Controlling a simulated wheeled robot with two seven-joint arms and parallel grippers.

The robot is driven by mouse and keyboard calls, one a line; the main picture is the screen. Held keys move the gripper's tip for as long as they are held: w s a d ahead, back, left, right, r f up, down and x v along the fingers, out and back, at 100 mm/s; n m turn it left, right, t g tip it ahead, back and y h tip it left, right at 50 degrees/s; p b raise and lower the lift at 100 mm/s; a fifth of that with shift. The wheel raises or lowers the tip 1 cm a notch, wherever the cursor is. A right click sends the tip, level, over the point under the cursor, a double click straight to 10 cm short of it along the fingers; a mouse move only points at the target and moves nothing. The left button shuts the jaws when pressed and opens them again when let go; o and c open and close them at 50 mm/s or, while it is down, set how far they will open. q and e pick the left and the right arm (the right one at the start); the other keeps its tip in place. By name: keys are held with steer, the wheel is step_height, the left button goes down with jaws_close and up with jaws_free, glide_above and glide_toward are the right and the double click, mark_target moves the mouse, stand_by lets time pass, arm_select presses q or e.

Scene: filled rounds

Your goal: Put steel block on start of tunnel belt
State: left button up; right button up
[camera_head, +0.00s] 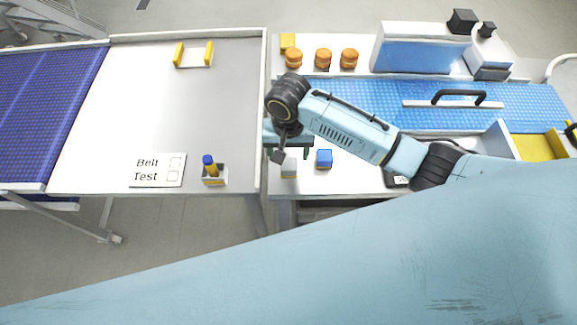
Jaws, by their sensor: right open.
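A light grey block (288,170), which looks like the steel block, sits at the left end of the white right-hand table, near its front edge. A blue block (324,159) stands to its right. My right gripper (291,154) is open, just above and behind the grey block in the picture, and partly covers it. I cannot tell whether they touch. A blue belt (385,98) runs across the right-hand table, with a white bridge and black handle (455,101) over it. My right arm hides part of the belt. My left gripper is not in view.
Several burger-like items (323,58) stand behind the belt. A white and blue machine (425,52) is at the back. The left table (190,110) holds a Belt/Test card (157,170), a holder with a blue-topped item (214,178) and a yellow-ended rack (194,56); its middle is clear.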

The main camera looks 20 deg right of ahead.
mark_target(288, 163)
steer(key=f, duration=0.5)
steer(key=shift+s+a+f, duration=0.1)
steer(key=shift+s+f, duration=0.2)
steer(key=shift+s, duration=0.05)
steer(key=shift+c, duration=0.3)
steer(key=c, duration=1.2)
steer(key=shift+r, duration=0.15)
steer(key=shift+c, duration=0.5)
